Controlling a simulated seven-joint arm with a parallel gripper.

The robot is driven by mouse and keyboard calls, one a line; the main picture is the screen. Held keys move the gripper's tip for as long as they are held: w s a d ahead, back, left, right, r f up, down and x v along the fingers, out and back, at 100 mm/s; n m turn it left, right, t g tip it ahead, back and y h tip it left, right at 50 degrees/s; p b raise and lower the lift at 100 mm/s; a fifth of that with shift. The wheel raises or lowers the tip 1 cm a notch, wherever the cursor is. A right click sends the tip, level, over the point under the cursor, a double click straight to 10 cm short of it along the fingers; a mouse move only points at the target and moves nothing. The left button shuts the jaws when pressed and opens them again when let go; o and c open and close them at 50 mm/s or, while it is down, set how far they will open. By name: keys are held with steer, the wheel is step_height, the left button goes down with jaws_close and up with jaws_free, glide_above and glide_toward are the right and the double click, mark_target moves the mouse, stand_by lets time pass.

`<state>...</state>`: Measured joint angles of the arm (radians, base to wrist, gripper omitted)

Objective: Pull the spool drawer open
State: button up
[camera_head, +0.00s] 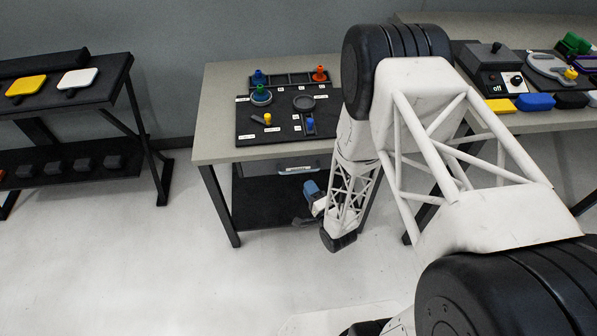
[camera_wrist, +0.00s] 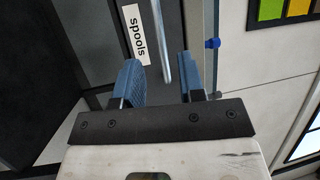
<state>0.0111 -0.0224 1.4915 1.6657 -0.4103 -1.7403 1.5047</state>
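The spool drawer (camera_wrist: 113,20) has a dark front with a white "spools" label (camera_wrist: 137,35) in the wrist view. Its silver bar handle (camera_wrist: 160,40) reaches down between my fingertips. In the head view the drawer (camera_head: 297,168) sits under the top of the middle table, and its front looks close to the table's edge. My gripper (camera_wrist: 159,62) is open, with a blue finger on each side of the handle and a visible gap to each. In the head view my gripper (camera_head: 312,196) is low in front of the table, below the drawer, partly hidden by my arm.
The middle table (camera_head: 222,108) carries a dark board (camera_head: 270,140) with small coloured parts. A dark lower shelf (camera_head: 262,200) lies beneath. A black rack (camera_head: 100,92) stands left, and another table (camera_head: 540,122) right. The floor (camera_head: 180,280) in front is clear.

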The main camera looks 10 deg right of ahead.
mark_target(299, 171)
steer(key=shift+w, duration=0.1)
steer(key=shift+x, duration=3.85)
jaws_close()
